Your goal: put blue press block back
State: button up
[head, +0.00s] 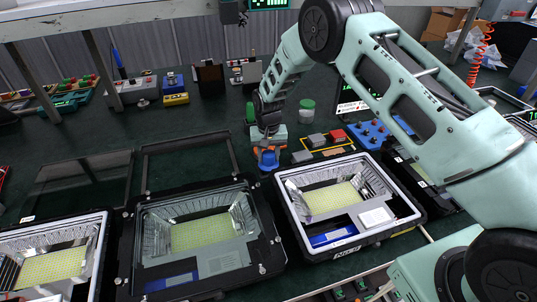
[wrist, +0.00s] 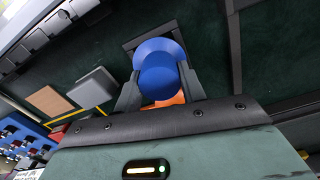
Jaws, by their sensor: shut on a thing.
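The blue press block (head: 268,160) has a round blue face and hangs from my gripper (head: 268,145) above the dark green bench, just behind the gap between two housings. The wrist view shows the blue block (wrist: 160,60) between the two grey fingers of my gripper (wrist: 159,90), which are shut on it. An orange part shows just behind the blue face. A yellow-outlined area (head: 326,151) lies to the right of the gripper with grey, red and tan blocks in and around it. Whether the held block touches the bench is unclear.
A framed housing (head: 297,215) with a white rim stands open at front right, and a glass-covered black housing (head: 125,225) is at front centre. A blue button box (head: 368,134) is right of the outlined area. A green-lidded jar (head: 307,108) stands behind. Dark frames lie left of the gripper.

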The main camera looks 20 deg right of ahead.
jog(key=shift+f, duration=0.3)
jog(key=shift+f+b, duration=0.45)
jog(key=o, duration=1.1)
jog(key=shift+r, duration=0.1)
